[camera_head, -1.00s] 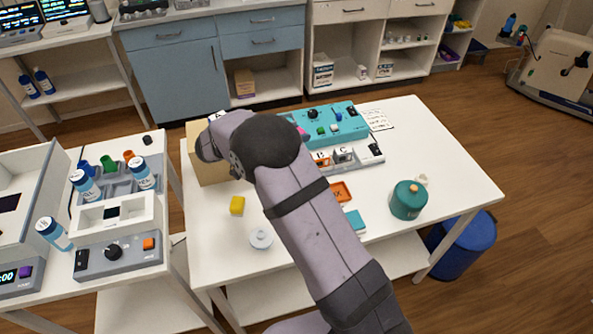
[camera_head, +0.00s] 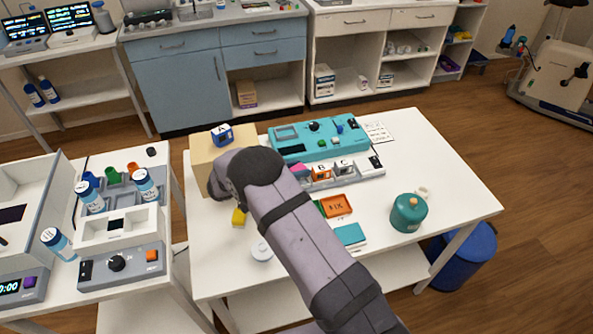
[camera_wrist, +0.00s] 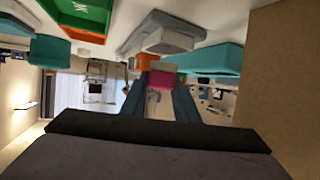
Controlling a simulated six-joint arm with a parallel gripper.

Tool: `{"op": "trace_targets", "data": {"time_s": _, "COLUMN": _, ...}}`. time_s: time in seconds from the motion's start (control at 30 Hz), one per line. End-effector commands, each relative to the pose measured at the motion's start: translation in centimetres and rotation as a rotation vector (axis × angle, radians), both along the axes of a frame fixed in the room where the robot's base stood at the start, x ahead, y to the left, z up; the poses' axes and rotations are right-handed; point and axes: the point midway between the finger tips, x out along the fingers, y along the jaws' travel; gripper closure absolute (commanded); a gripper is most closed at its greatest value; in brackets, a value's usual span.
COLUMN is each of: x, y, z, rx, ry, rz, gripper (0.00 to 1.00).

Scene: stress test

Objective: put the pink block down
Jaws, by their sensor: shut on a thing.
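The pink block (camera_wrist: 160,79) shows in the wrist view between the fingertips of my gripper (camera_wrist: 162,84), which is shut on it. In the head view a small pink patch (camera_head: 298,169), likely this block, shows at the right edge of my arm, left of the lettered blocks. The rest of my gripper is hidden behind my arm there. I cannot tell how high the block is above the table.
A tan box (camera_head: 203,160) with a blue block lettered A (camera_head: 222,133) stands left of my arm. The table's right front is clear.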

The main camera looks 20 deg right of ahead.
Motion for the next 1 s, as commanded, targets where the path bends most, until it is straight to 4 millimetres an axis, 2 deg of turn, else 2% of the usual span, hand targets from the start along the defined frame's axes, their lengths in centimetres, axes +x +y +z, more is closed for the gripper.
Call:
{"op": "trace_targets", "data": {"time_s": 0.13, "x": 0.0, "y": 0.0, "z": -1.0, "rx": 0.000, "ry": -0.001, "rz": 0.000, "gripper": 0.94}}
{"op": "trace_targets", "data": {"time_s": 0.77, "x": 0.0, "y": 0.0, "z": -2.1, "rx": 0.000, "ry": -0.001, "rz": 0.000, "gripper": 0.94}}
{"op": "trace_targets", "data": {"time_s": 0.8, "x": 0.0, "y": 0.0, "z": -1.9, "rx": 0.001, "ry": -0.001, "rz": 0.001, "gripper": 0.63}}
{"op": "trace_targets", "data": {"time_s": 0.83, "x": 0.0, "y": 0.0, "z": -1.9, "rx": 0.000, "ry": -0.001, "rz": 0.000, "gripper": 0.56}}
{"op": "trace_targets", "data": {"time_s": 1.0, "x": 0.0, "y": 0.0, "z": -1.9, "rx": 0.000, "ry": -0.001, "rz": 0.000, "gripper": 0.54}}
